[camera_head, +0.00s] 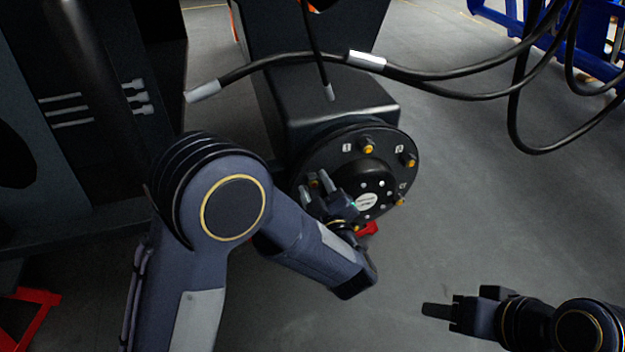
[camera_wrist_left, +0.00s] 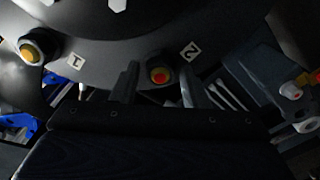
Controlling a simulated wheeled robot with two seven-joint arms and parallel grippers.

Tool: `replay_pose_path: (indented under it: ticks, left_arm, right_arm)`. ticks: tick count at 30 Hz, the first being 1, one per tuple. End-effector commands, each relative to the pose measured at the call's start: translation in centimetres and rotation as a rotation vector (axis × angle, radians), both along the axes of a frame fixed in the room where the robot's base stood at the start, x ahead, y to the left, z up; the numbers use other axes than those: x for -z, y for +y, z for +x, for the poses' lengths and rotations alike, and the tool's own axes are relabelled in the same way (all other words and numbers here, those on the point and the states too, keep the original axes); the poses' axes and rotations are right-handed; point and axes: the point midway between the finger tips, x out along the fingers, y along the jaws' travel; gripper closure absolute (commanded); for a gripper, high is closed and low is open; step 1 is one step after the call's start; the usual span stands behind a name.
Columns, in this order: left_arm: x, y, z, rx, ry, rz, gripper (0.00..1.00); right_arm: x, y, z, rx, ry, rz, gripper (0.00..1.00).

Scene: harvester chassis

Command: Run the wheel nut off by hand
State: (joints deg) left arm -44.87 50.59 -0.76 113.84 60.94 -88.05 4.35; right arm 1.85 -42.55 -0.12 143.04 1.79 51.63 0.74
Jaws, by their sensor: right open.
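The dark round wheel hub (camera_head: 330,148) faces me in the head view, with several yellow-tipped wheel nuts around its rim, such as the top one (camera_head: 368,149). My left gripper (camera_head: 318,184) is at the hub's left side. In the left wrist view, its fingertips (camera_wrist_left: 158,84) stand apart on either side of an orange-red-centred wheel nut (camera_wrist_left: 159,75) beside the label 2. Small gaps seem to show between fingers and nut; contact is unclear. Another nut (camera_wrist_left: 32,50) sits by the label 1. My right gripper (camera_head: 437,311) is open and empty at lower right, away from the hub.
Black cables (camera_head: 450,70) with grey sleeves hang across the top, above the hub. A blue frame (camera_head: 590,40) stands at upper right. The grey floor (camera_head: 480,210) between hub and right gripper is clear.

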Motion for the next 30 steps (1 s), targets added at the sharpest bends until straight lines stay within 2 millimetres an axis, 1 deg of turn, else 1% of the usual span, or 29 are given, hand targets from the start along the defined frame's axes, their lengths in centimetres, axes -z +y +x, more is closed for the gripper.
replay_pose_path:
  ticks: [1,9,17,20,24,26,30]
  left_arm:
    - [0.0,0.0,0.0,0.0,0.0,0.0,0.65]
    - [0.0,0.0,0.0,0.0,0.0,0.0,1.0]
    - [0.1,-0.1,-0.1,0.001,-0.002,-0.004,1.0]
    - [0.5,-0.1,-0.2,0.0,-0.018,-0.052,1.0]
    - [1.0,0.0,-0.2,0.001,-0.074,-0.218,1.0]
    - [0.2,-0.1,-0.3,0.0,-0.105,-0.322,1.0]
    - [0.0,-0.1,-0.3,0.001,-0.185,-0.575,1.0]
  right_arm:
    - [0.0,0.0,0.0,0.0,0.0,0.0,0.51]
    - [0.0,0.0,0.0,0.0,0.0,0.0,0.51]
    - [0.4,0.0,0.0,0.0,0.0,0.0,0.51]
    - [1.7,0.0,0.0,0.0,0.0,0.0,0.51]
    - [5.0,0.0,0.0,0.0,0.0,0.0,0.51]
    - [4.3,0.0,0.0,-0.001,0.002,0.0,0.51]
    - [3.9,0.0,0.0,0.0,-0.001,0.0,0.51]
